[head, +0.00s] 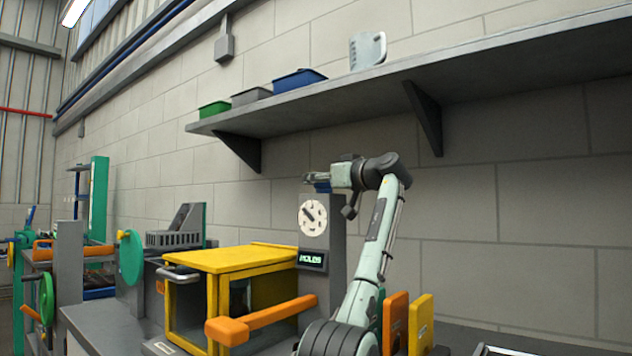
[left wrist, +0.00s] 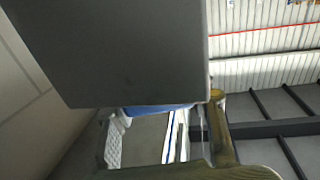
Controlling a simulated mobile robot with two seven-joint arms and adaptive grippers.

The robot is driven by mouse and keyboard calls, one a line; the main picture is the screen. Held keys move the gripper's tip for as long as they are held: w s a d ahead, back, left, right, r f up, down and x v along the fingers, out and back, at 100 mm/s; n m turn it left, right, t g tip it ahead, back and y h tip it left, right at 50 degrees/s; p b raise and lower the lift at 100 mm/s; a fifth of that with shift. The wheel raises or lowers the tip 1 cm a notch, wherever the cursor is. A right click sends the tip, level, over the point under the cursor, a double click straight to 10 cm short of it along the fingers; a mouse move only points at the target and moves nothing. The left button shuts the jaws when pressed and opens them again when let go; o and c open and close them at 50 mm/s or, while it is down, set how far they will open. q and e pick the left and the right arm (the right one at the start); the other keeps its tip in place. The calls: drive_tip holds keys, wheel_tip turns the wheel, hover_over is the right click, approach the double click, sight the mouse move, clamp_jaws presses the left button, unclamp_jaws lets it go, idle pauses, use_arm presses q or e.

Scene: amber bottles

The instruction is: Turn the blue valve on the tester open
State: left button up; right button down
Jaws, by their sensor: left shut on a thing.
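The tester is a grey column (head: 318,240) with a round white dial (head: 312,217) and a small display (head: 312,260) with green lit text. The blue valve (head: 322,187) shows as a small blue piece at the top of the column. My left gripper (head: 316,180) reaches it from the right and is shut on it, hiding most of it. In the left wrist view, the blue valve (left wrist: 160,109) lies between the fingers, partly behind a large dark grey block. How far the valve is turned cannot be told. My right gripper is out of view.
A yellow frame (head: 230,257) with an orange bar (head: 262,320) stands left of the tester. Orange and yellow panels (head: 420,322) stand right of my arm. A wall shelf (head: 470,62) above carries bins (head: 300,79) and a pale jug (head: 367,50).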

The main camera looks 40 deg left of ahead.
use_arm(q)
drive_tip(key=shift+s+f+n+g, duration=0.1)
drive_tip(key=shift+n+g, duration=0.4)
drive_tip(key=shift+g, duration=0.3)
drive_tip(key=o, duration=1.4)
drive_tip(key=d, duration=1.2)
drive_tip(key=shift+s+a, duration=0.1)
drive_tip(key=a, duration=1.2)
drive_tip(key=shift+d+m+t, duration=0.1)
drive_tip(key=shift+m+t, duration=0.2)
drive_tip(key=shift+t, duration=0.2)
